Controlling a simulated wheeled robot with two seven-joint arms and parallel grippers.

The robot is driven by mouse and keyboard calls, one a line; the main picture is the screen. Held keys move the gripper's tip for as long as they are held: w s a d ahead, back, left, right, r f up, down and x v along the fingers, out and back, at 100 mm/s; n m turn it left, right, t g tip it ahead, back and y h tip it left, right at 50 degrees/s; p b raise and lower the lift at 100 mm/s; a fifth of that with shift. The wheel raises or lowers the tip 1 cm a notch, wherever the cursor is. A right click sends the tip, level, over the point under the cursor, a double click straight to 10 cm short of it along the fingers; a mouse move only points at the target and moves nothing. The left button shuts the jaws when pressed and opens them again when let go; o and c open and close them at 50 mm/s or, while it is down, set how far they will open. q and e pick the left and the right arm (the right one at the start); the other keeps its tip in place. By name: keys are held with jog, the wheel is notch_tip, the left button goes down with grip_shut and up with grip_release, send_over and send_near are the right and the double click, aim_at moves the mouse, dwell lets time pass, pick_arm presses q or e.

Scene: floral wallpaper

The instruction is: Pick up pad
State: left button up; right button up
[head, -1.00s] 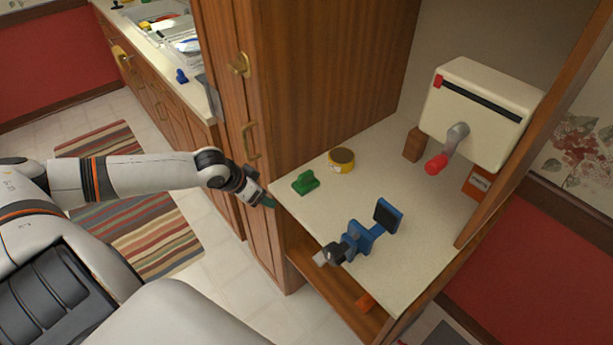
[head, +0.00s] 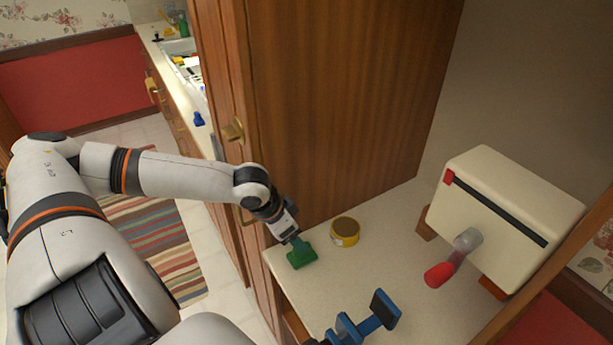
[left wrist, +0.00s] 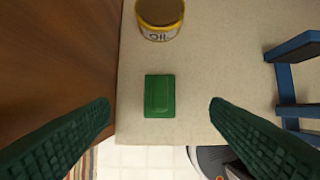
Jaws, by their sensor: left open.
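The pad looks to be the small green block (head: 301,254) near the left front edge of the cream counter. In the left wrist view the green pad (left wrist: 160,96) lies flat between my two spread fingers, a little beyond their tips. My left gripper (left wrist: 160,106) is open and empty. In the head view my left gripper (head: 288,240) is right at the pad and hides part of it. I cannot tell whether it touches the pad.
A yellow oil tin (head: 345,232) stands just behind the pad. A tall wooden cabinet (head: 340,110) rises at the left. A cream box with a red-handled crank (head: 510,215) stands at the back right.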

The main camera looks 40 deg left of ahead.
pick_arm(q)
jog(key=x, duration=0.3)
jog(key=shift+f, duration=0.3)
jog(key=shift+w+f, duration=0.2)
jog(key=shift+f, duration=0.15)
jog(key=shift+w+d+f+p, duration=0.2)
jog(key=shift+f+p, duration=0.1)
jog(key=shift+f, duration=0.1)
jog(key=p+x, duration=0.1)
jog(key=x, duration=0.3)
jog(key=shift+f, duration=0.1)
jog(key=shift+w+f, duration=0.15)
jog(key=shift+f, duration=0.05)
jog(key=c, duration=1.1)
pick_arm(e)
jog(key=shift+s+a+r, duration=0.15)
jog(key=shift+s+r, duration=0.35)
jog(key=shift+r, duration=0.25)
